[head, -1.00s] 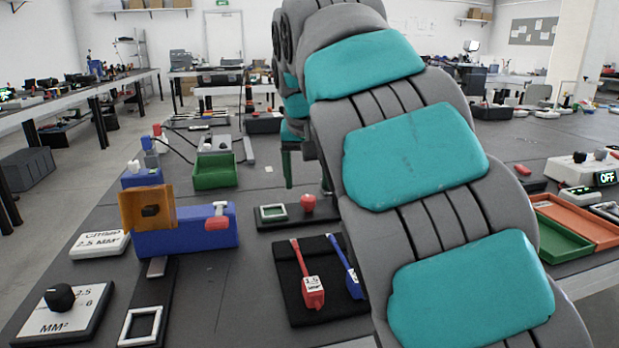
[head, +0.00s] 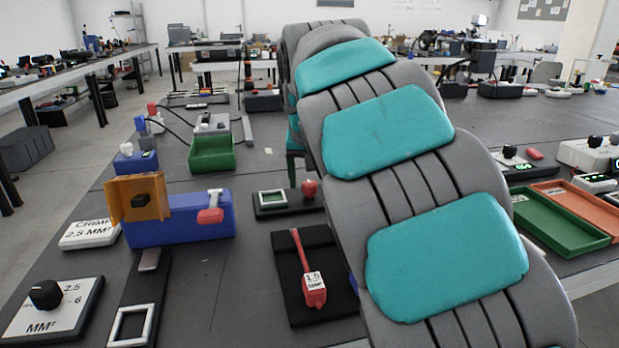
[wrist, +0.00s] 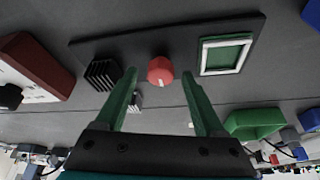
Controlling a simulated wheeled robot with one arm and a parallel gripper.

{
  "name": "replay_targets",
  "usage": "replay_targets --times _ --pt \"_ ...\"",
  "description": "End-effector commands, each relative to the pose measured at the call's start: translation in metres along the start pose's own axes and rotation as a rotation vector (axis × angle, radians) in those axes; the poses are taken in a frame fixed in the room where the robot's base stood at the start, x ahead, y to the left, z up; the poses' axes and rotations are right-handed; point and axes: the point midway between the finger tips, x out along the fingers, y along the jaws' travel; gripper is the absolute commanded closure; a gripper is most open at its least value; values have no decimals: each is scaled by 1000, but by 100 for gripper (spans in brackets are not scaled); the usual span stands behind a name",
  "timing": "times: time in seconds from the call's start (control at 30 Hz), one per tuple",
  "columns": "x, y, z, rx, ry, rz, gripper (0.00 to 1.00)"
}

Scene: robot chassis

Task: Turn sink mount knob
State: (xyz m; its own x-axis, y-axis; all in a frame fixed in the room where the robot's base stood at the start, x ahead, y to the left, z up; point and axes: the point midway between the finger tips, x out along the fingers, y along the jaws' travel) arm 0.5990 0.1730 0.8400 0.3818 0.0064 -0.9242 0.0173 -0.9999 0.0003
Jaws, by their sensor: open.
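The red knob (wrist: 160,70) with a pale mark on its face sits on a dark plate (wrist: 180,42), between a black ribbed block (wrist: 102,74) and a white-framed green window (wrist: 226,54). My gripper (wrist: 159,78) is open and empty. In the wrist view its green fingers lie to either side of the knob; I cannot tell how far the tips are from it. In the head view my arm hides the ribbed block and most of my gripper.
A black tray with a red-handled tool (head: 314,290) lies in front of the plate. A blue box with an orange guard (head: 142,198) stands to the left, and a green bin (head: 212,154) behind. Bare table lies between the blue box and the black tray.

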Motion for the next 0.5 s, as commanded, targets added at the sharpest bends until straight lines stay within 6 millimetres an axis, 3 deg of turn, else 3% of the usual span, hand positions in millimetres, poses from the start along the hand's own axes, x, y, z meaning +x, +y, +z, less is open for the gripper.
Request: replay_targets --times 0.27,0.5 --pt "3 0 0 0 0 0 29" --pt "3 0 0 0 0 0 55"
